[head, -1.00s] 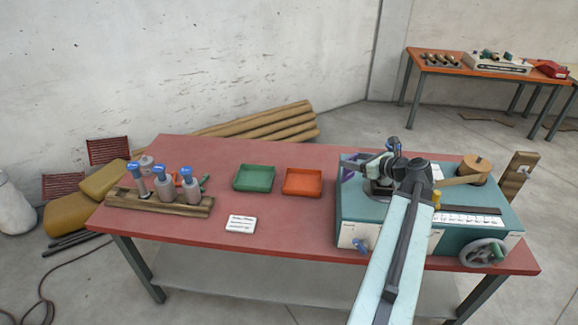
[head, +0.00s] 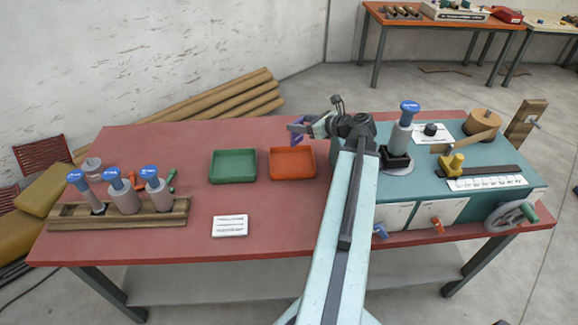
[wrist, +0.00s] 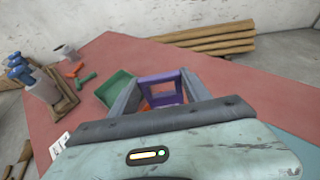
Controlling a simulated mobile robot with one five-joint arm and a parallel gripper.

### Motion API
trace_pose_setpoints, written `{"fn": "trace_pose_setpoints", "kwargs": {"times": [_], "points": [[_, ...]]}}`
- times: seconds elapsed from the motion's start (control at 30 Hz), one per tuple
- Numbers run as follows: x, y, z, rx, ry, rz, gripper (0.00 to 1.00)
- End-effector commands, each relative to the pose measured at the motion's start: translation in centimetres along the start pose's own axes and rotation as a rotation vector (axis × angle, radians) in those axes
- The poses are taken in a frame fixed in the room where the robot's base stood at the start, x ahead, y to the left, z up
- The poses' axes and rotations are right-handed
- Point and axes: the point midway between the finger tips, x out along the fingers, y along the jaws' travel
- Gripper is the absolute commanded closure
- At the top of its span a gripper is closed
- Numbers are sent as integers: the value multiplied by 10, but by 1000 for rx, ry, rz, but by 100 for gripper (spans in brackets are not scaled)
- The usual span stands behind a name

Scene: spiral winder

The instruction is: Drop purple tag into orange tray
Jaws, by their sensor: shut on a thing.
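My gripper (head: 306,127) is shut on the purple tag (head: 296,131) and holds it in the air near the right edge of the orange tray (head: 292,163). In the wrist view the purple tag (wrist: 162,90) sits between my two fingers as a frame-like shape. The orange tray lies on the red table, right of the green tray (head: 233,166), and its inside looks empty in the head view. In the wrist view only a small part of the orange tray (wrist: 146,107) shows, behind the fingers and the tag.
A teal winder machine (head: 482,178) stands on the right of the table, with a blue-capped bottle (head: 399,138) upright on it. A wooden rack (head: 180,215) with several blue-capped bottles is at left. A white card (head: 230,226) lies in front of the trays.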

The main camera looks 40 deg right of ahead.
Motion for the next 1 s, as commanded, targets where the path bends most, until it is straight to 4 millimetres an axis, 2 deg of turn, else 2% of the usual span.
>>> {"fn": "trace_pose_setpoints", "kwargs": {"times": [0.17, 0.57, 0.87, 0.9, 0.97, 1.0], "points": [[4, 2, -6, -1, 0, 3, 100], [26, 4, -52, -3, 0, 8, 100], [27, 5, -52, -4, 0, 9, 100], [27, 5, -52, -4, 0, 9, 39], [27, 5, -52, -4, 0, 9, 22], [27, 5, -52, -4, 0, 9, 19]]}}
